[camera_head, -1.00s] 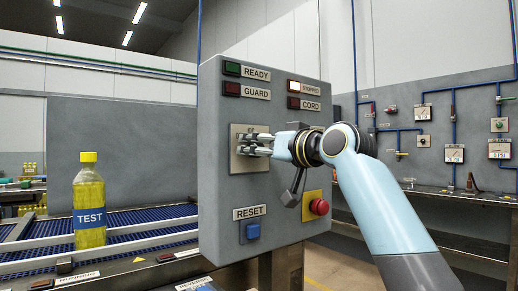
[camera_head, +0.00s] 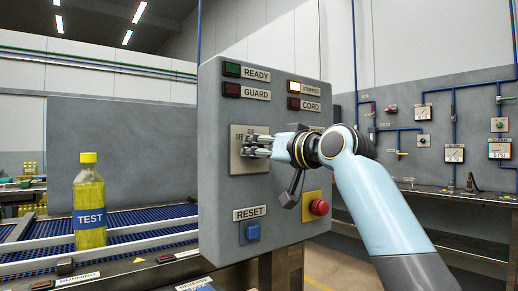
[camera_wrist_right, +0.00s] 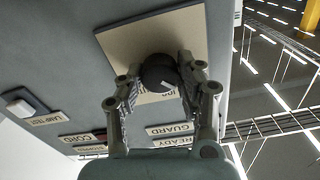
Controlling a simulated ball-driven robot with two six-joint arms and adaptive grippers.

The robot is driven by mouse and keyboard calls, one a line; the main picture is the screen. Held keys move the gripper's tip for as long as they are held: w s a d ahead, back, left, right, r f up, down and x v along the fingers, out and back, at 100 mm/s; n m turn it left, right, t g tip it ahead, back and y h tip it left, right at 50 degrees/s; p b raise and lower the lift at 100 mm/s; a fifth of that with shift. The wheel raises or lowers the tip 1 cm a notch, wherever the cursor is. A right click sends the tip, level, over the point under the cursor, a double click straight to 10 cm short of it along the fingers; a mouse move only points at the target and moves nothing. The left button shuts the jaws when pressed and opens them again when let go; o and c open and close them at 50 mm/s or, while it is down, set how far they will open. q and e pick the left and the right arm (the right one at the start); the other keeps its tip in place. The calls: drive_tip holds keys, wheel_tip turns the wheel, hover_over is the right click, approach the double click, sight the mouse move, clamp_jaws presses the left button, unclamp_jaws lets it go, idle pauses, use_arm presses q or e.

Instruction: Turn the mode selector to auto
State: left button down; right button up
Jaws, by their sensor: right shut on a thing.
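The mode selector's square beige plate (camera_head: 237,163) is on the grey control panel, with small OFF and JOG labels near its top. My right gripper (camera_head: 252,146) reaches it from the right, its fingers across the plate. In the right wrist view, the right gripper (camera_wrist_right: 160,84) is shut on the dark round selector knob (camera_wrist_right: 156,71), one finger on each side. The knob bears a short white mark. Part of the plate lettering is hidden by the fingers, and I see no AUTO label clearly. My left gripper is out of view.
Below the selector are a blue RESET button (camera_head: 252,232) and a red stop button (camera_head: 319,207) on a yellow plate.

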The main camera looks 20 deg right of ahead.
drive_tip(key=shift+d+f+m+p, duration=0.1)
drive_tip(key=shift+m+p, duration=8.7)
drive_tip(key=shift+p, duration=0.75)
drive_tip(key=o, duration=1.1)
drive_tip(key=shift+o, duration=0.2)
drive_tip(key=v, duration=1.2)
